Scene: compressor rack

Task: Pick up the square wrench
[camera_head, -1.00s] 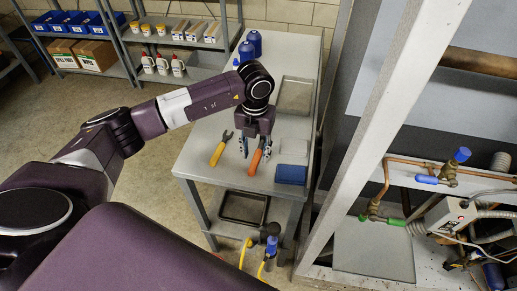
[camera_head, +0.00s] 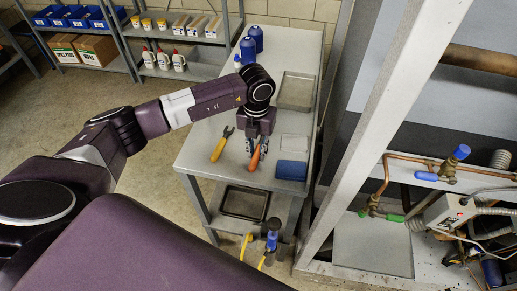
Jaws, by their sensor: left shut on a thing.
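My left gripper (camera_head: 257,147) points down over the grey table. It is shut on an orange-handled tool (camera_head: 254,161), which shows below the fingers. This tool may be the square wrench; its head is hidden by the gripper, so I cannot tell its shape. The tool appears to be on or close to the tabletop. A yellow-handled tool (camera_head: 218,149) with dark jaws lies just left of the gripper, apart from it. My right gripper is not in view.
The grey table (camera_head: 196,163) also bears a blue block or cloth (camera_head: 291,170), a pale flat piece (camera_head: 295,143), a metal tray (camera_head: 296,92) and blue bottles (camera_head: 249,50). A dark tray (camera_head: 243,203) is on the lower shelf. The rack's upright (camera_head: 372,121) stands close on the right.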

